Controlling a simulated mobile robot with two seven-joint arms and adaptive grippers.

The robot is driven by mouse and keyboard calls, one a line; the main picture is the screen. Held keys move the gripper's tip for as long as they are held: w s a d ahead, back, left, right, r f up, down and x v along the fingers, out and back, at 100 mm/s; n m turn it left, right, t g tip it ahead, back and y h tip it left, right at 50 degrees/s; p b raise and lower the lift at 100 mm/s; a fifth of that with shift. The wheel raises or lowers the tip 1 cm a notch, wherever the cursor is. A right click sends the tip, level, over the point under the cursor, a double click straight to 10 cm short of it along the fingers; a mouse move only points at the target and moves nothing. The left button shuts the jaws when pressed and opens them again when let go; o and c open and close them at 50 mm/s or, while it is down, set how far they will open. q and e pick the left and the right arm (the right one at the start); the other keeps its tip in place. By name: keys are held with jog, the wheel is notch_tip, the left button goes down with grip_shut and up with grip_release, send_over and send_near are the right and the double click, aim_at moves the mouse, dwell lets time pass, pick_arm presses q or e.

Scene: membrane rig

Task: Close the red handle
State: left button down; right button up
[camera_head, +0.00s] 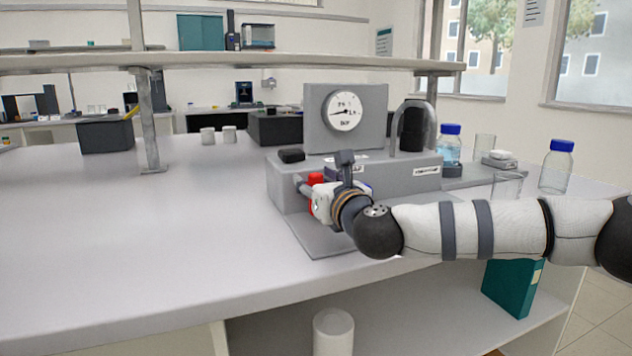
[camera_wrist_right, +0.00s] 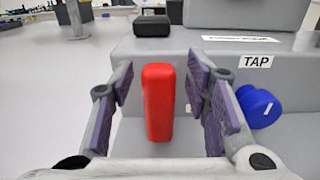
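The red handle (camera_wrist_right: 158,103) stands upright on the front of the grey rig in the wrist view, between the two purple-padded fingers of my right gripper (camera_wrist_right: 160,92). A gap shows on each side of it, so the fingers are open around it and not pressing on it. In the head view, only small parts of the red handle (camera_head: 316,179) show; my right gripper (camera_head: 308,190) and wrist cover the rest. My left gripper is in neither view.
A blue knob (camera_wrist_right: 259,106) sits just right of the right finger, under the "TAP" label (camera_wrist_right: 255,62). The rig (camera_head: 288,185) carries a round gauge (camera_head: 343,111). Blue-capped bottles (camera_head: 556,168) stand to the right. The bench (camera_head: 150,235) on the left is clear.

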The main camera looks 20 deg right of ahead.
jog(key=s, duration=1.2)
jog(key=shift+d, duration=0.2)
